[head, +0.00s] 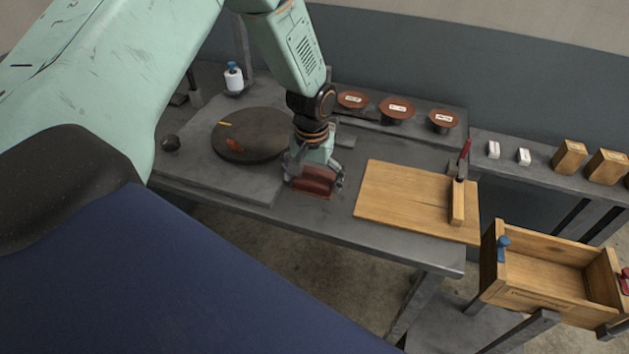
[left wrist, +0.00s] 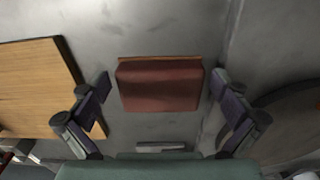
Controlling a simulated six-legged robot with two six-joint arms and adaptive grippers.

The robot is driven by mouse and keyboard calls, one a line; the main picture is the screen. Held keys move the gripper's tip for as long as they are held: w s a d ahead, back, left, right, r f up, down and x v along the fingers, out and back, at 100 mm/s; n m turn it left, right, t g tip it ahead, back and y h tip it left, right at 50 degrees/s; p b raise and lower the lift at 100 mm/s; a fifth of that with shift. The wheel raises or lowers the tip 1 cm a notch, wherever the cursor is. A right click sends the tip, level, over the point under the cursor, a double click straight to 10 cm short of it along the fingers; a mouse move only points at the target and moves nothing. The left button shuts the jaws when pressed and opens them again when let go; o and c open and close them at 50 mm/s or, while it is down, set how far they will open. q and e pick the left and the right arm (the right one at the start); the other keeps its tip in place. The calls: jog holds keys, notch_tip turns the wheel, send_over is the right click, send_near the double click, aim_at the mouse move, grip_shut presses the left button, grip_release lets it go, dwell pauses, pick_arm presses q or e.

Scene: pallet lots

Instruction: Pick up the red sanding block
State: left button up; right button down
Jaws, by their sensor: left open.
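The red sanding block (head: 313,181) lies on the grey table in the head view, beside the round dark disc. In the left wrist view the red sanding block (left wrist: 160,85) sits between my fingers, with a thin brown strip along its far edge. My left gripper (head: 314,176) points down over the block. In the left wrist view my left gripper (left wrist: 161,100) is open, with one finger on each side of the block and a visible gap to both. My right gripper is not in view.
A wooden board (head: 400,200) with a red-handled tool (head: 463,160) lies to the right. A round dark disc (head: 250,140) is to the left. Red-brown round lids (head: 396,108) stand behind. An open wooden drawer (head: 545,275) is at the lower right.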

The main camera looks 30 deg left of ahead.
aim_at(313, 180)
pick_arm(q)
jog(key=shift+w+a+f, duration=0.1)
jog(key=shift+w+f, duration=0.1)
jog(key=shift+w, duration=0.05)
jog(key=c, duration=0.4)
jog(key=shift+s+r, duration=0.2)
jog(key=c, duration=0.6)
jog(key=shift+c, duration=0.6)
jog(key=shift+w, duration=0.2)
notch_tip(313, 180, up, 10)
jog(key=shift+f+p, duration=0.1)
jog(key=shift+p, duration=0.2)
jog(key=o, duration=0.8)
jog(key=shift+s, duration=0.1)
jog(key=c, duration=0.5)
